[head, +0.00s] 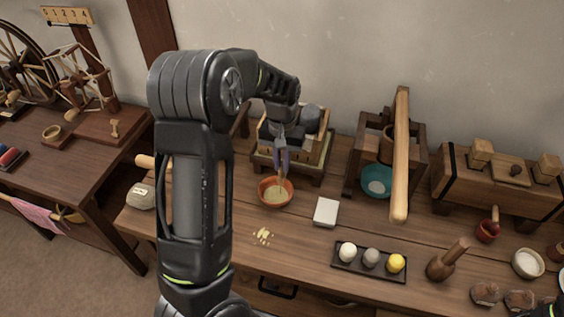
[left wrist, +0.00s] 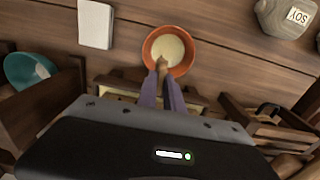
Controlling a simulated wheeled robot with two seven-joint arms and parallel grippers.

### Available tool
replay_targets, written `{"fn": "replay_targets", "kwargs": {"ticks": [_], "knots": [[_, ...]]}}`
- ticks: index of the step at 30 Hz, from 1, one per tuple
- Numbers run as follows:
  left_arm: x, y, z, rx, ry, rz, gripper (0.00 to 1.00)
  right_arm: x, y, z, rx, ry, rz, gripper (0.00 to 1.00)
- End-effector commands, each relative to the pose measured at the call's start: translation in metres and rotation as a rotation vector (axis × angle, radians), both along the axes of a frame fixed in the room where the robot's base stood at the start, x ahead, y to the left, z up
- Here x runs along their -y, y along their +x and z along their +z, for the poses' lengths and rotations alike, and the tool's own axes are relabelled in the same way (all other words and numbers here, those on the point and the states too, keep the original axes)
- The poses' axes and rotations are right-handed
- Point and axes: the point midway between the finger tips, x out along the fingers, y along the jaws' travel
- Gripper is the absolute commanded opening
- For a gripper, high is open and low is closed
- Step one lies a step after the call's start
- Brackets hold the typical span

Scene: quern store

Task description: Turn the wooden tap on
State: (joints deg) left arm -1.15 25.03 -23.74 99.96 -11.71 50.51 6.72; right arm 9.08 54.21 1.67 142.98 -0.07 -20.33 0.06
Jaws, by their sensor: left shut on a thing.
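My left gripper (head: 283,168) reaches down in front of a wooden box-like stand (head: 318,160) on the bench. Its two fingers are shut on a small tan wooden piece, which I take to be the wooden tap (left wrist: 162,63). The tap sits over the near edge of an orange bowl (left wrist: 182,50) in the left wrist view. The bowl (head: 265,194) holds something cream-coloured. My fingers and wrist hide most of the tap, so I cannot tell how far it is turned.
A white block (head: 326,212) lies right of the bowl. A wooden press with a long beam (head: 400,150) and a teal bowl (head: 376,181) stand further right. A dark tray (head: 345,264) holds three balls.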

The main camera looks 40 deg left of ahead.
Motion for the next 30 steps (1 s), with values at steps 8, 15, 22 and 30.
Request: {"fn": "replay_targets", "kwargs": {"ticks": [8,15,22,30], "knots": [[-0.0005,0.0012,0.001,0.004,0.0,0.01,0.0,-0.0001,0.0,0.0001,0.0,0.0,0.0,0.0],[-0.0005,0.0011,0.0009,0.004,0.0,0.009,0.22,0.0,0.0,0.0001,0.0,0.0,0.0,0.0],[-0.0003,0.0004,0.0004,0.002,0.001,0.007,0.33,0.0,0.0,0.0,0.0,0.0,0.0,0.0],[-0.0003,0.0008,0.0058,0.002,0.0,0.007,0.33,0.0,0.0,-0.0005,0.0,0.0,0.0,0.0]]}}
